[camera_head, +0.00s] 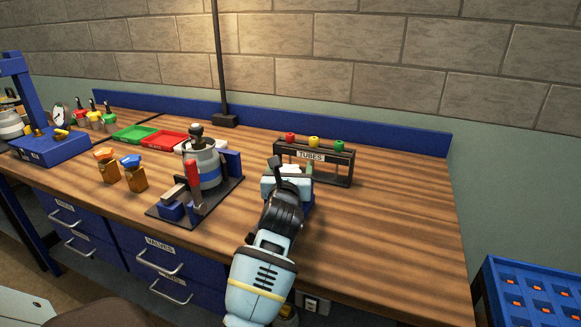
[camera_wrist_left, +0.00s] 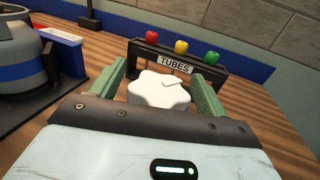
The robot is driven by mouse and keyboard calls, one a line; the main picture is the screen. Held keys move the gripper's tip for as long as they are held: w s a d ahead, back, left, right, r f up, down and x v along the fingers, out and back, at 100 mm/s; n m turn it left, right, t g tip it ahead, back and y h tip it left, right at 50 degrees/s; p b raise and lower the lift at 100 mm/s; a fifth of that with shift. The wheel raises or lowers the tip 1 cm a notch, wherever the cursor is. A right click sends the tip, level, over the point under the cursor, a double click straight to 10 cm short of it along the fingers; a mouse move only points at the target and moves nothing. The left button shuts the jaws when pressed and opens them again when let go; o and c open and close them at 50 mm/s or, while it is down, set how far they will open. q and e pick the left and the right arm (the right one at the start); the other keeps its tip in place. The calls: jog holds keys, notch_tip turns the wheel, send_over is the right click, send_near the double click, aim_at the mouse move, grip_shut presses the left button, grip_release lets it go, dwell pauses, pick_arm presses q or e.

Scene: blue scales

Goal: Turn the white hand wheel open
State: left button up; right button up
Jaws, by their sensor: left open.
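The white hand wheel (camera_wrist_left: 158,92) has a scalloped rim and shows in the left wrist view, in front of the tube rack. A short raised mark runs across its top. My left gripper (camera_wrist_left: 160,84) is open, with one green finger on each side of the wheel. A gap shows at the left finger; at the right finger I cannot tell whether it touches. In the head view my left gripper (camera_head: 291,168) is over the bench in front of the rack and hides most of the wheel and its mount. My right gripper is not in view.
The rack labelled TUBES (camera_head: 330,172) with red, yellow and green caps stands just behind. A grey clamped canister (camera_head: 203,163) stands to the left. Orange and blue-topped valves (camera_head: 134,175) and red and green trays (camera_head: 133,133) lie farther left. The right bench end (camera_head: 410,215) is clear.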

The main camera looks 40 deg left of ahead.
pick_arm(q)
jog(key=shift+w+a, duration=0.35)
jog(key=shift+w, duration=0.25)
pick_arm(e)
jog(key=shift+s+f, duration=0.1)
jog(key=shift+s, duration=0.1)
pick_arm(q)
jog(key=shift+c, duration=0.3)
